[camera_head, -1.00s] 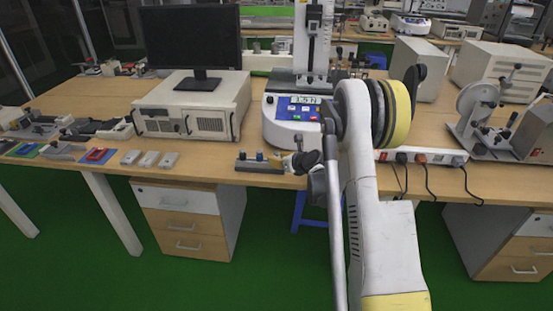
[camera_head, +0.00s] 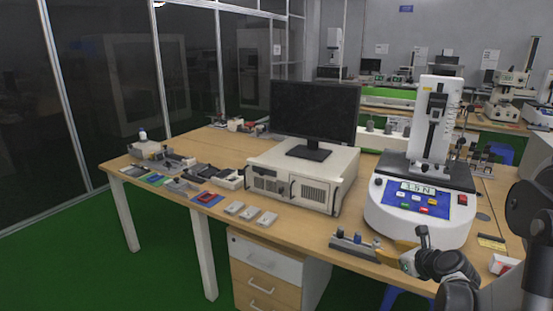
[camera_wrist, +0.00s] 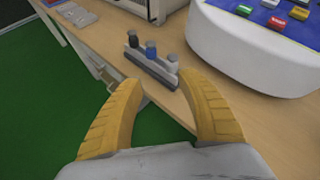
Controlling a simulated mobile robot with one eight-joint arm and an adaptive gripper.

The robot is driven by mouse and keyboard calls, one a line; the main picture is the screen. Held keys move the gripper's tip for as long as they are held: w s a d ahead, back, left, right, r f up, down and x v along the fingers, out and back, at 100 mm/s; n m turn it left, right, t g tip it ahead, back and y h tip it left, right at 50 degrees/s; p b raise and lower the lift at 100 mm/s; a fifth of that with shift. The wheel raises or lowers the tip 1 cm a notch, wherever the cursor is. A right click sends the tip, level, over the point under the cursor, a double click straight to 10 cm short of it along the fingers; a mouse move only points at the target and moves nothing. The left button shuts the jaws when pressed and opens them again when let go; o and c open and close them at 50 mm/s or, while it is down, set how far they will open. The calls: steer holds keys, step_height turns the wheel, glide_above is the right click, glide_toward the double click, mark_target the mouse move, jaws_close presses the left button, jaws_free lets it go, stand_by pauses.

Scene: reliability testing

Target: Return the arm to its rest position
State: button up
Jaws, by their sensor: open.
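My gripper (camera_wrist: 162,108) is open in the wrist view, with its two yellow fingers apart and nothing between them. It is at the front edge of the wooden table (camera_head: 300,221). Just beyond the fingertips stands a small grey holder (camera_wrist: 152,69) with several short pegs, one of them blue. In the head view my gripper (camera_head: 408,252) shows at the lower right, close to the right of that holder (camera_head: 355,247). The fingertips are partly hidden there, and part of my arm (camera_head: 530,225) fills the right edge.
A force tester (camera_head: 425,205) reading 3.5 N stands behind my gripper. A white computer case (camera_head: 300,178) with a monitor (camera_head: 315,112) is left of it. Small parts and trays (camera_head: 185,180) lie at the table's left. Green floor (camera_head: 150,270) in front is open.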

steer(key=s+a+r+n+g, duration=0.2)
steer(key=s+a+r+n, duration=0.45)
steer(key=a+n, duration=0.35)
steer(key=s+a+r+n+g, duration=0.1)
steer(key=s+a+n, duration=0.2)
steer(key=s+n, duration=0.4)
steer(key=s+a+r+n+g+h, duration=0.1)
steer(key=s+a+n, duration=0.2)
steer(key=s+n, duration=0.4)
steer(key=s+a+r+n+g, duration=0.1)
steer(key=s+a+n, duration=0.3)
steer(key=s+n, duration=0.3)
steer(key=shift+s+n, duration=0.2)
steer(key=shift+n, duration=0.4)
